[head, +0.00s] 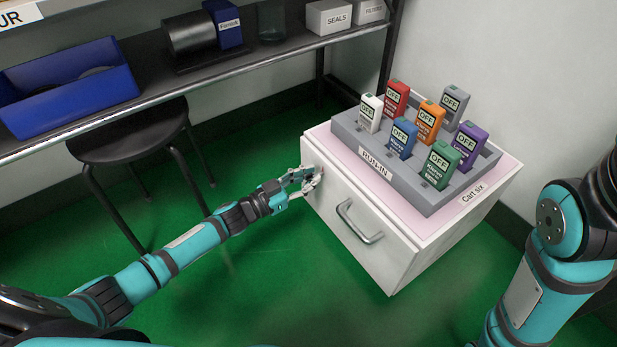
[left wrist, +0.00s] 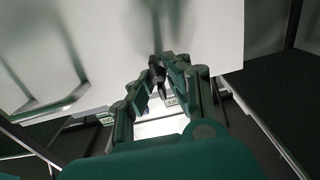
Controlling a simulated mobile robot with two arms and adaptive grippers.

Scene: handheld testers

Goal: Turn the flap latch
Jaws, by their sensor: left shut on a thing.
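The flap latch (left wrist: 156,68) is a small dark piece on the white front of the cart in the left wrist view. In the head view the fingers hide most of it, near the upper left corner of the cart front. My left gripper (head: 312,179) is at that corner. In the left wrist view its fingers (left wrist: 159,82) are on both sides of the latch and shut on it. The white flap (head: 350,190) with its bar handle (head: 358,222) looks closed. My right gripper is out of view.
A grey rack (head: 437,204) with several coloured testers stands on the cart top (head: 480,205). A black stool (head: 128,135) and a shelf with a blue bin (head: 65,92) are at the left. Green floor lies open before the cart.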

